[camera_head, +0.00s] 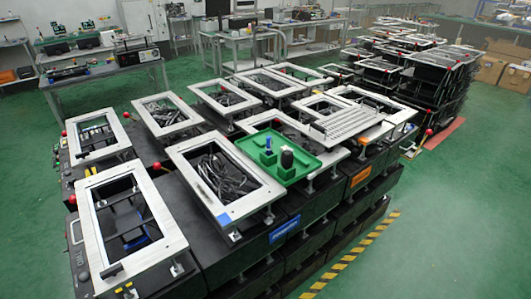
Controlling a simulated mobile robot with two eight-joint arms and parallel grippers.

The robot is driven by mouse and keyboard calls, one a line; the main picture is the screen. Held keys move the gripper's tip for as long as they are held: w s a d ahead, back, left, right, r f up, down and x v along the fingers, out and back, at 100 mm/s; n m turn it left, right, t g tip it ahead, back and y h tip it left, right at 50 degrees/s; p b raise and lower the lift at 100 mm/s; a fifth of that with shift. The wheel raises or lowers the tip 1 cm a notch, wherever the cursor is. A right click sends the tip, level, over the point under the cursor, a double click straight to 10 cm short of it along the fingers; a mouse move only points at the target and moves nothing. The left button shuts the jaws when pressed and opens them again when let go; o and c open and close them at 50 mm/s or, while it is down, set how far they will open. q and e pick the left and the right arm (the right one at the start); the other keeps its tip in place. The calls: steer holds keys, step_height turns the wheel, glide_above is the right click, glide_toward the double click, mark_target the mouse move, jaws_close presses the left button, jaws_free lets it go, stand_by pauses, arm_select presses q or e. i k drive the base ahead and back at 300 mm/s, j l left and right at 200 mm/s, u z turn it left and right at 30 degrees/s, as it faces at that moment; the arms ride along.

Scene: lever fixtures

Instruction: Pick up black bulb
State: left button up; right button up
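A black rounded object (287,157), which looks like the black bulb, stands upright in a green tray (315,143) near the middle of the view. It sits toward the tray's front edge. A small blue upright piece (267,143) stands in the same tray just to its left, on a green block. Neither of my grippers is in view, so their state and their distance to the bulb do not show.
The tray rests on rows of black fixtures with pale metal frames (222,215), several holding coiled black cables. Red knobs (157,166) stick up at places. More stacked fixtures (430,80) stand at the back right. Green floor (455,215) is clear at the right.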

mark_target(287, 157)
steer(key=i+l+u, duration=0.2)
steer(key=l+u, duration=0.2)
steer(key=i+l+u, duration=0.1)
steer(key=l+u, duration=0.65)
steer(key=l, duration=0.25)
steer(key=l+u, duration=0.4)
steer(key=l, duration=0.15)
